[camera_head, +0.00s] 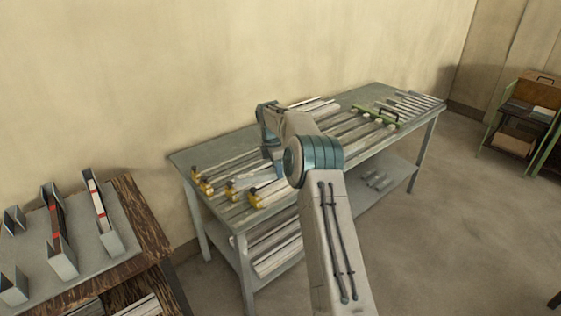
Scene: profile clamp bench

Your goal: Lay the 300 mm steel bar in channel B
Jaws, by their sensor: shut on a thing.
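My gripper (277,172) points down over the middle of the grey-green workbench (225,157). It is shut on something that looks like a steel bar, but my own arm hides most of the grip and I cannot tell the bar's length. Long grey bars or profiles (345,128) lie side by side across the bench on both sides of the gripper. Several yellow clamps (257,200) sit at their near left ends. No channel letter can be read, so I cannot tell which is channel B.
A green frame with a black handle (388,113) lies toward the bench's right, near several short grey bars (418,102). The lower shelf holds more stock (275,250). A brown table (148,238) at left carries grey brackets with red-marked strips (97,203). A green rack (530,115) stands far right.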

